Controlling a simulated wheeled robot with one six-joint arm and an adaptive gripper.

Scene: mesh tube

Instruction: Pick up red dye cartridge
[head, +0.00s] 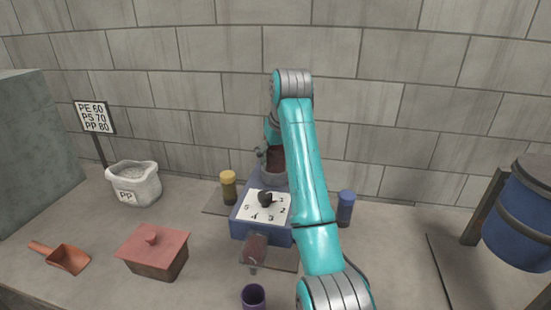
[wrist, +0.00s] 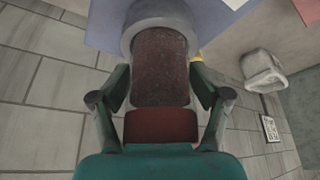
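The red dye cartridge (wrist: 160,68), dark red with a lighter red end (wrist: 160,127), stands in a grey collar (wrist: 160,25) of the machine. In the head view the cartridge (head: 275,158) is partly hidden by my arm. My gripper (wrist: 160,88) is at the cartridge, with one finger on each side of it. The fingertips are close against its sides; I cannot tell whether they press on it. In the head view only a finger shows, left of the cartridge's upper part.
The blue machine (head: 262,232) has a numbered dial. A yellow cartridge (head: 228,188) stands left of it, a blue one (head: 345,208) right. In front are a dark red piece (head: 255,247) and a purple cup (head: 253,297). A red-lidded box (head: 153,250), scoop (head: 65,258) and sack (head: 134,183) stand left.

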